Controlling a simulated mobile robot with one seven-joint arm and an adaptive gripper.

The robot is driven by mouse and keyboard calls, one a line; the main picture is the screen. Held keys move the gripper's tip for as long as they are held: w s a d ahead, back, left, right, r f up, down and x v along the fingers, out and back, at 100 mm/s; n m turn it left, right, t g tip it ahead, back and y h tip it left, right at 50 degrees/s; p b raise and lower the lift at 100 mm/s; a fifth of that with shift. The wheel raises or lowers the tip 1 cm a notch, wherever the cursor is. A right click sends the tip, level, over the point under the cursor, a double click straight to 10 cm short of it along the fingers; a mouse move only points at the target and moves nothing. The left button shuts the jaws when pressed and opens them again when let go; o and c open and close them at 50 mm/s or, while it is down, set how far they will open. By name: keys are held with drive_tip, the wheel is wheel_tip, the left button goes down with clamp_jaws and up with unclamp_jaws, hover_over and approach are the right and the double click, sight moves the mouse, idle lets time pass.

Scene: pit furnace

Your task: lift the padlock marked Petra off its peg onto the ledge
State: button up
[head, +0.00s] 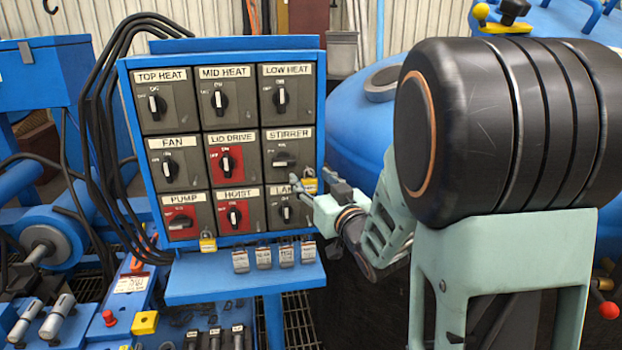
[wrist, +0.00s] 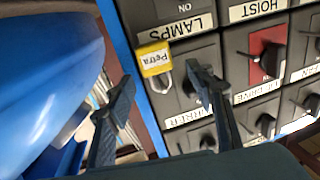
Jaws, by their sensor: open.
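The yellow padlock marked Petra (wrist: 154,60) hangs by its silver shackle at the panel's edge, between the STIRRER and LAMPS switches. It also shows in the head view (head: 310,186), just behind my fingers. The peg itself cannot be made out. My gripper (wrist: 161,80) is open and empty, with one finger on each side of the shackle in the picture. I cannot tell whether a finger touches it. In the head view my gripper (head: 303,192) is at the panel's lower right. The blue ledge (head: 225,283) juts out below the panel.
Another yellow padlock (head: 207,242) hangs under the PUMP switch. Several grey tags or locks (head: 263,258) hang in a row above the ledge. The switch panel (head: 221,138) has protruding knobs. A blue vessel (head: 352,120) stands to its right. The ledge top looks clear.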

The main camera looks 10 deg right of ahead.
drive_tip(key=shift+c, duration=0.5)
drive_tip(key=c, duration=1.2)
drive_tip(key=shift+r, duration=0.45)
drive_tip(key=shift+s, duration=0.15)
drive_tip(key=shift+s+b, duration=0.6)
drive_tip(key=shift+s, duration=2.15)
drive_tip(key=shift+s, duration=0.1)
